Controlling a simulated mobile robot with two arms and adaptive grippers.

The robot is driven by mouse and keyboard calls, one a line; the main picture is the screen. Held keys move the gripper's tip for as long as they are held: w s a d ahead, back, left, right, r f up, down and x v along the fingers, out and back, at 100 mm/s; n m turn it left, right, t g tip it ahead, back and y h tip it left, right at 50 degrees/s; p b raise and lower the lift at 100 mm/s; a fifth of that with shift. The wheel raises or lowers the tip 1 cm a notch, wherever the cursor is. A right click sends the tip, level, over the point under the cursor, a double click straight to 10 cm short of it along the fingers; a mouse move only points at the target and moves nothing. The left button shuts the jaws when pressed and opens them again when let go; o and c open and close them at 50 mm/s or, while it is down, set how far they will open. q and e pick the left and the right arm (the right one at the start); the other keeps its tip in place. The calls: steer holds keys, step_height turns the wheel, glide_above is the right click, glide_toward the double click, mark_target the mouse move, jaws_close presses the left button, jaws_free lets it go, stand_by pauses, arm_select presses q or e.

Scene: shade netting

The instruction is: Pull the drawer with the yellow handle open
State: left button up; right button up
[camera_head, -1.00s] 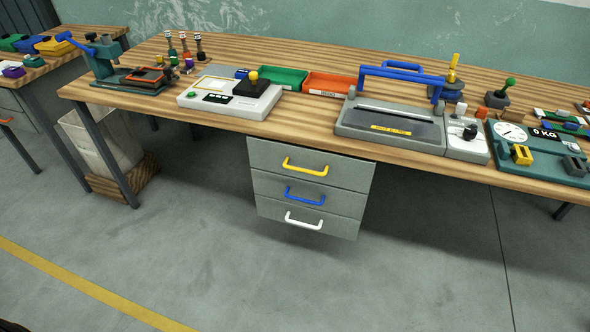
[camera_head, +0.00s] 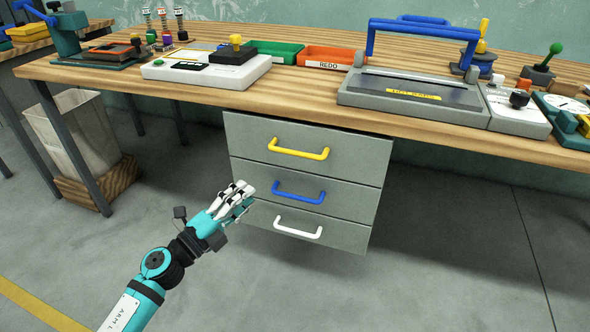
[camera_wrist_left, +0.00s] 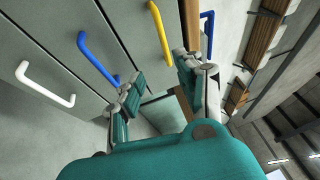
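The yellow handle (camera_head: 298,150) is a bar on the top drawer (camera_head: 345,150) of a grey three-drawer unit under the workbench. That drawer looks shut, flush with the two below. In the left wrist view the yellow handle (camera_wrist_left: 160,36) lies ahead of my fingertips, nearer the right finger. My left gripper (camera_head: 240,194) is in front of the unit, left of and lower than the yellow handle, near the blue handle's height. In the left wrist view the left gripper (camera_wrist_left: 158,76) is open, with its fingers apart and nothing between them. My right gripper is not in view.
A blue handle (camera_head: 299,194) and a white handle (camera_head: 298,230) are on the lower drawers. The wooden benchtop (camera_head: 300,97) overhangs the unit and carries several devices and trays. A bin (camera_head: 72,137) stands at the left. The floor before the drawers is clear.

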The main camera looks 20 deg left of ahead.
arm_select(q)
glide_toward(295, 151)
steer(key=x, duration=1)
steer(key=shift+f, duration=0.4)
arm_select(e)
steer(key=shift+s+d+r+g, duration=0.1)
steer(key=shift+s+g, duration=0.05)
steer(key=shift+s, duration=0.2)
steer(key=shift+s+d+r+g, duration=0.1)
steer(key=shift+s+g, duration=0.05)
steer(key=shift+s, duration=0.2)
arm_select(q)
steer(key=shift+c, duration=0.2)
jaws_close()
